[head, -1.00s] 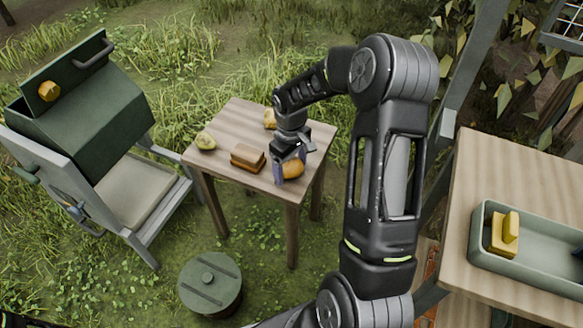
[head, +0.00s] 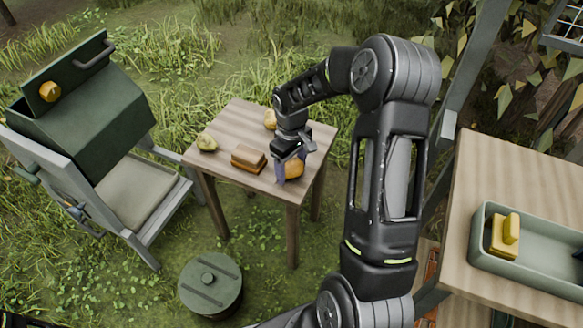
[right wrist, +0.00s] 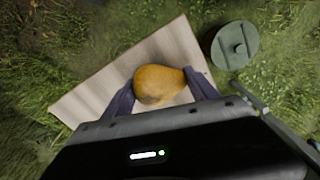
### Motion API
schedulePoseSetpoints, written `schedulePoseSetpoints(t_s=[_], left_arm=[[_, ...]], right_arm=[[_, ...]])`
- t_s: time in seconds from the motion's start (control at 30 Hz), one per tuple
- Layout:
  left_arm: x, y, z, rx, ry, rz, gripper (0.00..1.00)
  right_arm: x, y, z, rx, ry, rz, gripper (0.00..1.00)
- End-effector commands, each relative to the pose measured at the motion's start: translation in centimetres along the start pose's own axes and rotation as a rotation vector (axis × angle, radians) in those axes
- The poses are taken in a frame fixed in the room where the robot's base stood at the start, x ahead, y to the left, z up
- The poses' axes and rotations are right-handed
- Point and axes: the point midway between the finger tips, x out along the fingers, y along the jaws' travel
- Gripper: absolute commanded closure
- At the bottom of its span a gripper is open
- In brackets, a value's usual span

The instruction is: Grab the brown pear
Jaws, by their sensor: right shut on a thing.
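The brown pear (head: 294,168), orange-brown, is at the front right of the small wooden table (head: 238,121). My right gripper (head: 288,172) comes down over it from above and is shut on it. In the right wrist view the pear (right wrist: 158,84) lies between the two purple-grey fingers (right wrist: 160,92), over the table top. I cannot tell whether the pear still touches the table. My left gripper is not in view.
A yellow-green pear (head: 207,142), a brown block (head: 248,158) and a yellowish pear (head: 270,119) are also on the table. A green lidded bin (head: 210,284) stands on the grass in front. A tray (head: 545,250) sits on the right table.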

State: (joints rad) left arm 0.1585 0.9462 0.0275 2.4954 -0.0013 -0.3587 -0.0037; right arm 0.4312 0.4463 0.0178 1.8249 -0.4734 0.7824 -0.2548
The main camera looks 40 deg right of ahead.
Motion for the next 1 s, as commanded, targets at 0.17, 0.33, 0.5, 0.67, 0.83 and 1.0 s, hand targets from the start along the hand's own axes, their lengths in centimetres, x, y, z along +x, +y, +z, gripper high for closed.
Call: schedulePoseSetpoints(t_s=[0.17,0.33,0.5,0.67,0.83,1.0], left_arm=[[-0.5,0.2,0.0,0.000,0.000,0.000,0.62],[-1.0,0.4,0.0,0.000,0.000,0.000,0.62],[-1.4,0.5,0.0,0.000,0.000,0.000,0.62],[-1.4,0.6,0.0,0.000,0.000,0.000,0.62],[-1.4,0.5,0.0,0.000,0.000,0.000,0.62],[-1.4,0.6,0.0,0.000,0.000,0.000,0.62]], right_arm=[[-2.6,0.0,-0.1,0.001,0.004,0.002,0.79],[-6.0,0.0,-0.1,0.000,0.005,0.003,0.79],[-8.7,0.1,-0.1,0.000,0.004,0.002,0.79],[-9.7,0.0,0.0,0.000,0.002,0.001,0.79],[-9.7,0.0,0.0,0.000,0.001,0.000,0.79],[-9.6,0.0,0.0,0.000,0.001,0.000,0.79]])
